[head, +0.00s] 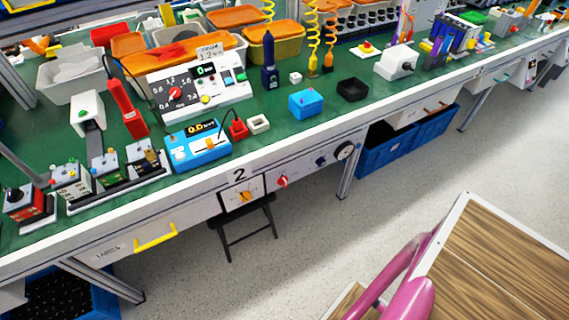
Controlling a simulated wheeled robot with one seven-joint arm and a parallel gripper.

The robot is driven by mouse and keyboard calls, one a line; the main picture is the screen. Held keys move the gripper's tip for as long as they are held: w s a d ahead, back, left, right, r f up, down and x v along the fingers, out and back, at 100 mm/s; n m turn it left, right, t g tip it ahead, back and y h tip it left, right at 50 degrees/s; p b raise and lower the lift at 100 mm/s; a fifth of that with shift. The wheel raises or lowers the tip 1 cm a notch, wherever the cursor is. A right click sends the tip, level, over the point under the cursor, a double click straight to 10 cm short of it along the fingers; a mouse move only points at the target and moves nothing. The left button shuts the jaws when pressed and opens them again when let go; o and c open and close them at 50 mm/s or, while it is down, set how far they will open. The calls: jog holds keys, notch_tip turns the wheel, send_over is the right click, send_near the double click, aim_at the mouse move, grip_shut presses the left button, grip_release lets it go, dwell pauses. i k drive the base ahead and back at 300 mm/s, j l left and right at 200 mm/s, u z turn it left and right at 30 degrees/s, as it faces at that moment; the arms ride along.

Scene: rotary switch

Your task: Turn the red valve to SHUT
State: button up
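A small red knob (282,181), likely the red valve, sits on the grey front panel under the edge of the green-topped bench, right of the panel marked 2. Its markings are too small to read, so I cannot tell which position it points to. A second red knob (176,93) is on the white control box (215,88) on the bench top. My gripper is not in view, and nothing is seen touching either knob.
Right of the red front knob are a dark knob (321,162) and a round gauge (344,150). A black stool (245,225) stands below. Blue bins (405,140) are under the bench. A wood-topped surface (510,260) and pink curved parts (400,275) occupy the lower right. Floor between is clear.

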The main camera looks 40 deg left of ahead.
aim_at(283, 180)
jog(key=u, duration=1.65)
jog(key=k+j+u, duration=0.15)
jog(key=k+u, duration=0.15)
jog(key=k, duration=0.15)
jog(key=j, duration=0.75)
jog(key=k+j+z, duration=0.15)
jog(key=j, duration=0.6)
